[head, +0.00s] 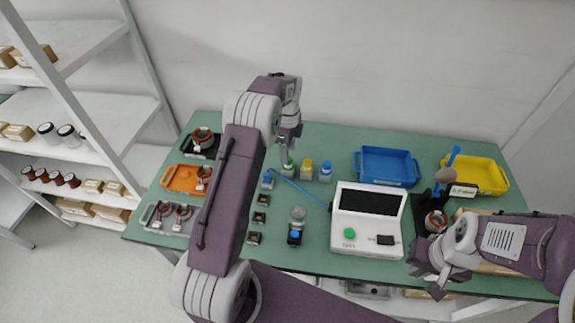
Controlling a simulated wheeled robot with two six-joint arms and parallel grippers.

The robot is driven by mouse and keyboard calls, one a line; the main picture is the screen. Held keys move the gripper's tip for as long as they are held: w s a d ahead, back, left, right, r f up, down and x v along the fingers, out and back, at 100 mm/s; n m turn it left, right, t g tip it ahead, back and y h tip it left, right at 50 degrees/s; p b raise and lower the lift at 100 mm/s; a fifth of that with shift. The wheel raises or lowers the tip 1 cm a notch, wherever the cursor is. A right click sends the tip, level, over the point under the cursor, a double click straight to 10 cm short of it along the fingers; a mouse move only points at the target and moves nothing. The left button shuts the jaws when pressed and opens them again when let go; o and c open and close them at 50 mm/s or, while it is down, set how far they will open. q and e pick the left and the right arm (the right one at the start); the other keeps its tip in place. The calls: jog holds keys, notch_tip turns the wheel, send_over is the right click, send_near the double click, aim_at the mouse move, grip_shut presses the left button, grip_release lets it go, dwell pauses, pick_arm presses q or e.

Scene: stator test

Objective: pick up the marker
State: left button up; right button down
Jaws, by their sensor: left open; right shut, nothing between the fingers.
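I cannot pick out a marker with certainty. A thin blue rod or lead (300,190) lies slantwise between the small parts and the white tester (367,234). A small dark piece (385,240) is on the tester's front right. My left gripper (289,143) is open and points down at the back middle, just above or behind a green-capped bottle (288,168); its fingertips are small and partly unclear. My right gripper (427,274) is shut and empty near the table's front edge, right of the tester. My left arm hides part of the table's left middle.
Yellow (307,170) and blue-capped bottles (325,172) stand beside the green-capped one. A blue bin (386,182) and a yellow bin (492,187) are at the back right. An orange tray (174,184) and grey tray (149,222) hold stators at left. Shelves stand further left.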

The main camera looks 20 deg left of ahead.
pick_arm(q)
jog(key=shift+d+f, duration=0.1)
jog(key=shift+f, duration=0.3)
jog(key=f, duration=0.2)
jog(key=f+p, duration=0.1)
jog(key=f, duration=0.1)
jog(key=shift+w+a+f, duration=0.15)
jog(key=shift+a+f, duration=0.05)
jog(key=shift+f, duration=0.15)
grip_shut()
notch_tip(320, 180, up, 10)
jog(key=shift+r+b, duration=0.1)
jog(key=shift+b, duration=0.25)
